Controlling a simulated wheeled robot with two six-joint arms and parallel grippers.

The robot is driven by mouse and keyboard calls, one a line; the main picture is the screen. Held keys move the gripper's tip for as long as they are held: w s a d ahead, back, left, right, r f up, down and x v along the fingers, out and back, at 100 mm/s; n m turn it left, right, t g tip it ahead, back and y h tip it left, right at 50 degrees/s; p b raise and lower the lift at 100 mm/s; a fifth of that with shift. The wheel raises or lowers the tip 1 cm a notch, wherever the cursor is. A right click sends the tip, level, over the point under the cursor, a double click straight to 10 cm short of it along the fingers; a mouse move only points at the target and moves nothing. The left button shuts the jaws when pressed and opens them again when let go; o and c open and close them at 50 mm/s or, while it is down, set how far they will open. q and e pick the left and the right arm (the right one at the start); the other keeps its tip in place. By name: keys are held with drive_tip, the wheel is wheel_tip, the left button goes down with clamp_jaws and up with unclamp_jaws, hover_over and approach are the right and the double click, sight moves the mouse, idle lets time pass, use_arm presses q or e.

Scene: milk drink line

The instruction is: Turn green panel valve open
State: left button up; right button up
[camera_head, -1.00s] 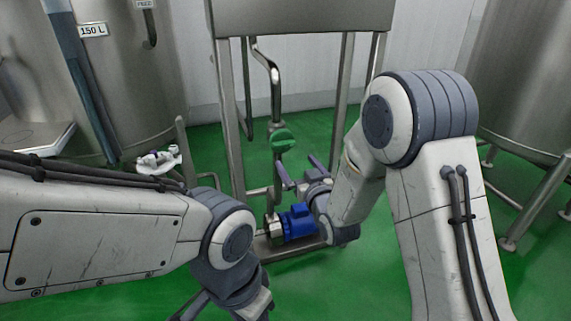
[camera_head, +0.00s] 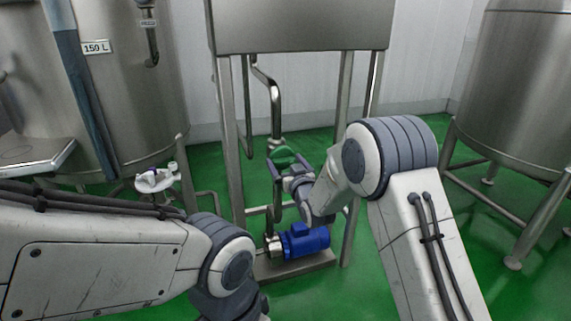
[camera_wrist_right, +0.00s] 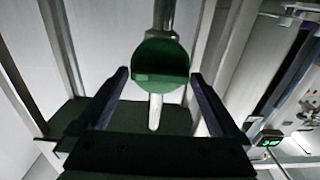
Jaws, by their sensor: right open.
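The green valve (camera_head: 283,155) is a round green part on the steel pipe below the steel panel, in the middle of the head view. In the right wrist view its green round face (camera_wrist_right: 162,62) lies between and beyond the fingers. My right gripper (camera_head: 287,165) is open just in front of the valve, and its far side partly hides it. In the wrist view both fingers of the right gripper (camera_wrist_right: 162,82) stand apart on either side of the green face. I cannot tell whether either touches it. My left gripper is below the frame; only its arm shows.
A blue pump motor (camera_head: 305,241) sits on a low base under the panel stand. The stand's steel legs (camera_head: 229,140) flank the pipe. Steel tanks stand at left (camera_head: 120,90) and right (camera_head: 520,90). Green floor is free at the lower right.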

drive_tip(key=c, duration=1)
drive_tip(key=shift+n, duration=0.4)
drive_tip(key=n+b, duration=0.2)
drive_tip(key=n, duration=0.1)
drive_tip(key=shift+a+f+n, duration=0.1)
drive_tip(key=shift+f+n, duration=0.05)
drive_tip(key=shift+n, duration=0.25)
drive_tip(key=n+b, duration=0.1)
drive_tip(key=n, duration=0.3)
drive_tip(key=shift+s+b, duration=0.1)
drive_tip(key=shift+b, duration=0.25)
drive_tip(key=n+b, duration=0.1)
drive_tip(key=n, duration=0.4)
drive_tip(key=shift+a+f+b, duration=0.1)
drive_tip(key=shift+f+b, duration=0.05)
drive_tip(key=shift+b, duration=0.2)
drive_tip(key=n+b, duration=0.1)
drive_tip(key=n, duration=0.3)
drive_tip(key=shift+n, duration=0.3)
